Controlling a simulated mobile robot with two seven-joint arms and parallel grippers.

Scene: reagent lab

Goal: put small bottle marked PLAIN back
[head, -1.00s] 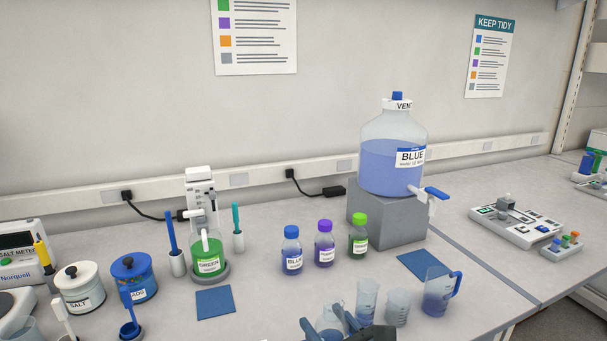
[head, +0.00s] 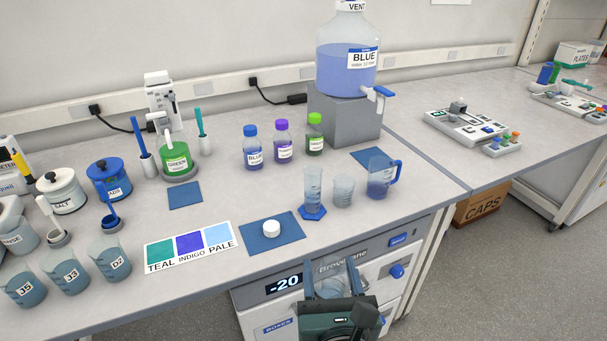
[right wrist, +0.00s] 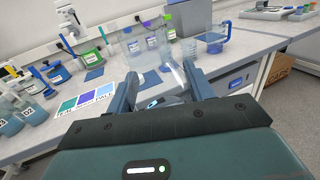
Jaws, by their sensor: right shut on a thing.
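A clear, colourless small bottle (head: 332,286) is held between the fingers of my right gripper (head: 333,272), in front of the bench edge. It also shows as a see-through shape in the right wrist view (right wrist: 152,52), between and beyond the fingertips (right wrist: 160,72). No marking on it can be read, so I cannot confirm PLAIN. A round white cap (head: 271,229) lies on a blue mat (head: 254,243) near the bench's front edge. My left gripper is not in view.
A measuring cylinder (head: 312,190), a beaker (head: 343,190) and a blue-handled jug (head: 380,178) stand right of the cap. Blue, purple and green-capped bottles (head: 283,143) stand behind. Another blue mat (head: 372,157) is empty. A freezer front (head: 285,290) is below the bench.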

